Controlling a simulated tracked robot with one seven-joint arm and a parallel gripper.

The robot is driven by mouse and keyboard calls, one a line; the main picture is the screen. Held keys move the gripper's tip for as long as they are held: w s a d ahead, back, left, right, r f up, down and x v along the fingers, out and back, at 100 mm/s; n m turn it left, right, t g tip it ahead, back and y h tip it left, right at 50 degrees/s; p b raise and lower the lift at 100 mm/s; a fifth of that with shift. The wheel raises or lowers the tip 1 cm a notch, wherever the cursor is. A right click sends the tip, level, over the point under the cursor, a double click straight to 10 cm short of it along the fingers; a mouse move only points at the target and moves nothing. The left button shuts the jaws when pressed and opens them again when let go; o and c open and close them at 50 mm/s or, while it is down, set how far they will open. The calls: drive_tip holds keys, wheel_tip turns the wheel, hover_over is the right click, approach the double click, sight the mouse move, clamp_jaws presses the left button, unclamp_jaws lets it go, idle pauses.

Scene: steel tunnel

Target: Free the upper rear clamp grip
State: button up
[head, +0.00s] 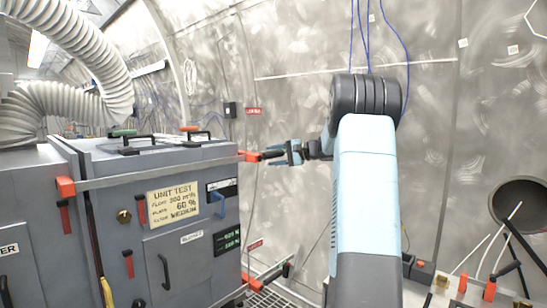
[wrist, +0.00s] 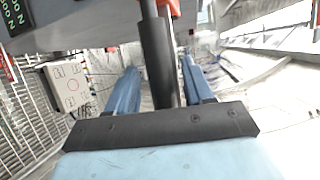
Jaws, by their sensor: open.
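The upper rear clamp grip (head: 272,154) is a dark handle at the far upper right corner of the grey cabinet. It sticks out to the right from a red clamp block (head: 250,156) at the end of a metal bar. My gripper (head: 286,153) is at the outer end of this grip, with its blue fingers open. In the wrist view the dark grip (wrist: 158,62) runs between the two blue fingers, with gaps visible on both sides. The red block (wrist: 174,8) shows partly at the top edge there.
A lower clamp (head: 287,269) sits below on the same cabinet (head: 150,250). A ribbed white hose (head: 90,45) arches over at left. The curved steel wall (head: 290,90) stands behind my gripper. A white panel (wrist: 72,85) and wire mesh show in the wrist view.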

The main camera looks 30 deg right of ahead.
drive_tip(key=shift+c, duration=0.4)
clamp_jaws()
drive_tip(key=shift+f, duration=0.1)
drive_tip(key=shift+a, duration=0.2)
